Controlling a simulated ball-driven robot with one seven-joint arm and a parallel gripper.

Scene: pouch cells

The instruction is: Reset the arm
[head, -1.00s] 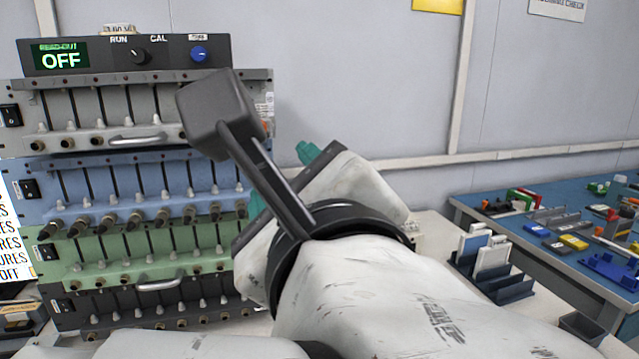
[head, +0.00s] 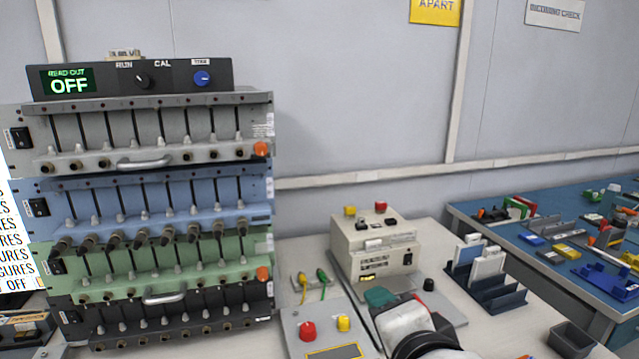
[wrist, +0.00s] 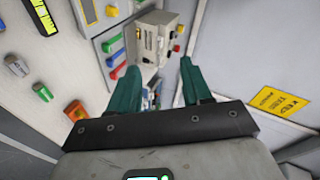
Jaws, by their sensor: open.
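My gripper (wrist: 159,70) shows in the wrist view with its two teal fingers spread apart and nothing between them. In the head view only a teal part of my gripper (head: 380,297) and a piece of my white and black arm show at the bottom, right of centre. They are in front of a cream box (head: 376,246) with red and yellow knobs on top. How far they are from it I cannot tell. Most of my arm is below the picture.
A stack of grey, blue, green and black channel racks (head: 160,222) stands on the left under a read-out unit (head: 220,76) showing OFF. A control panel (head: 322,325) with red and yellow buttons lies at bottom centre. A dark holder (head: 497,299) carries pouches. A blue table (head: 500,240) is at right.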

